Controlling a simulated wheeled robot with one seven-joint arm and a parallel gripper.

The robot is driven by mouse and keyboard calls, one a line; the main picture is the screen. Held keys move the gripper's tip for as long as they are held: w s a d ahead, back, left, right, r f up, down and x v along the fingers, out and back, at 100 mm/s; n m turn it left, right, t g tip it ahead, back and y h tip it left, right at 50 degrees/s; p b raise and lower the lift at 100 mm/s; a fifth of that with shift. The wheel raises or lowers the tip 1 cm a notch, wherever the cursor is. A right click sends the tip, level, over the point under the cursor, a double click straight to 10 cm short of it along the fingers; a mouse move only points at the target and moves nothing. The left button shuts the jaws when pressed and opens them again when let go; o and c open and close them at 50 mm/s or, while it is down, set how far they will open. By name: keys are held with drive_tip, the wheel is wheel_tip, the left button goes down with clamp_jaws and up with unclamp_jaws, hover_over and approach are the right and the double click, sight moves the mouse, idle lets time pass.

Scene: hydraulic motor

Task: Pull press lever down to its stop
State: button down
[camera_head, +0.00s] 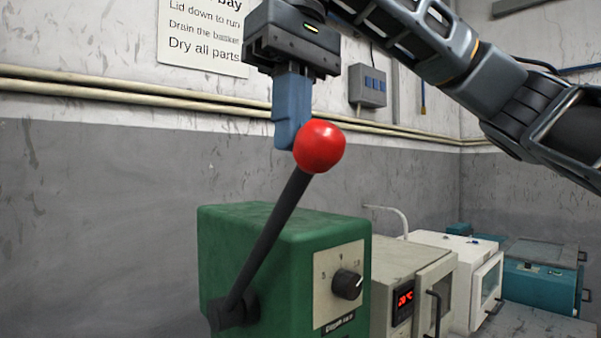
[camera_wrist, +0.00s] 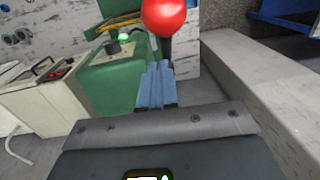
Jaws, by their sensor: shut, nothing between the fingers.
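The press lever is a black rod (camera_head: 270,238) with a red ball knob (camera_head: 320,146). I cannot tell whether the fingers touch the knob. In the wrist view the red knob (camera_wrist: 164,14) is just beyond the fingertips of my gripper (camera_wrist: 157,68), and the green machine (camera_wrist: 115,85) is to the left.
The green machine has a dial (camera_head: 347,284) on its face. A beige unit with a red display (camera_head: 403,300), a white box (camera_head: 486,285) and a teal machine (camera_head: 545,276) stand to its right. Pipes (camera_head: 130,97) run along the wall behind. Space left of the green machine looks clear.

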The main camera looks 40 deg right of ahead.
sight(301, 173)
drive_tip(key=shift+s+a+f, duration=0.15)
drive_tip(key=shift+s+f, duration=0.3)
drive_tip(key=shift+f, duration=0.4)
drive_tip(key=shift+s+a+f, duration=0.2)
drive_tip(key=shift+s+f, duration=0.3)
drive_tip(key=shift+f, duration=0.3)
drive_tip(key=shift+s+a+f, duration=0.15)
drive_tip(key=shift+s+f, duration=0.3)
drive_tip(key=shift+f, duration=0.4)
